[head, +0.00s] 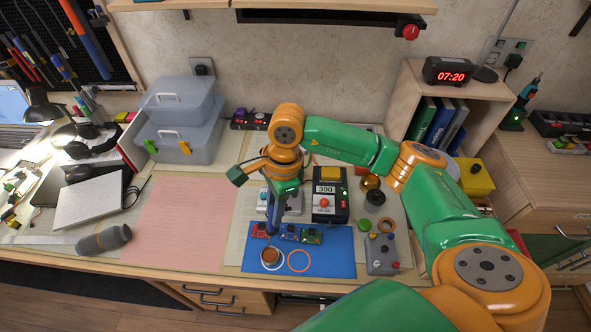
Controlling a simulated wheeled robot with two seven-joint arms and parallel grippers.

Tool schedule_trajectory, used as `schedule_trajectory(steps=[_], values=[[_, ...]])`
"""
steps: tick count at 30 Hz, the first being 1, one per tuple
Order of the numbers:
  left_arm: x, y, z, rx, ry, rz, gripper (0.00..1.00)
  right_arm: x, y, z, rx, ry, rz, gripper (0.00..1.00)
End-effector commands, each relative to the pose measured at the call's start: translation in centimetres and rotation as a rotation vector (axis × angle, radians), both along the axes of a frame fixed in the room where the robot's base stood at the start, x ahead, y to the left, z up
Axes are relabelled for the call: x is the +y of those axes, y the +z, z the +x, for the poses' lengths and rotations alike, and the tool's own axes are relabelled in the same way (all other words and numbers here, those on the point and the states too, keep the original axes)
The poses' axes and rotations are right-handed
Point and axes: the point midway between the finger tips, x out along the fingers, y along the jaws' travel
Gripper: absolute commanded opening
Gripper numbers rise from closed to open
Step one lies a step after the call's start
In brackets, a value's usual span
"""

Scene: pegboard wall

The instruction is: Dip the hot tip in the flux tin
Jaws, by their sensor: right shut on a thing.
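My right gripper (278,197) hangs over the workbench and is shut on a soldering iron (272,218). The iron points down, its dark blue handle showing below the jaws. The flux tin (264,266) is a small round pale tin with brown contents, on the front left of the blue mat (340,262). The iron's lower end is at or just above the tin in the picture. The hot tip is too small to see, and I cannot tell whether it touches the flux. My left gripper is not in view.
The soldering station (331,203) reading 300 stands behind the mat. Small circuit boards (289,233) lie beside the iron. An orange ring (299,261) is right of the tin. A grey control box (382,256) stands further right. The pink mat (175,225) is clear.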

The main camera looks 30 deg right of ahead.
Motion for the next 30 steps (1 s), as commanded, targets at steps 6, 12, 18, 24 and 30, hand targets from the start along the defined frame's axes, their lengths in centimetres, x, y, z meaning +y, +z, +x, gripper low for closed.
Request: schedule_trajectory(steps=[6, 12, 18, 24, 30], values=[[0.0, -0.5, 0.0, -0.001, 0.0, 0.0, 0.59, 0.6, -0.8, -0.6, 0.001, 0.02, 0.004, 0.0], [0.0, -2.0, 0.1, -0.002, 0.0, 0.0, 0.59, 0.6, -3.0, -0.6, 0.002, 0.02, 0.003, 0.0], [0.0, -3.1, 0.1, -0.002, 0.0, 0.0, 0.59, 0.6, -4.9, -0.5, 0.0, 0.019, 0.003, 0.0], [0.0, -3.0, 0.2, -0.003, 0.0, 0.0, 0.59, 0.5, -4.8, -0.5, -0.001, 0.019, 0.003, 0.0], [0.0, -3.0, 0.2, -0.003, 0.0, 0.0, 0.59, 0.5, -4.8, -0.5, -0.001, 0.019, 0.003, 0.0]])
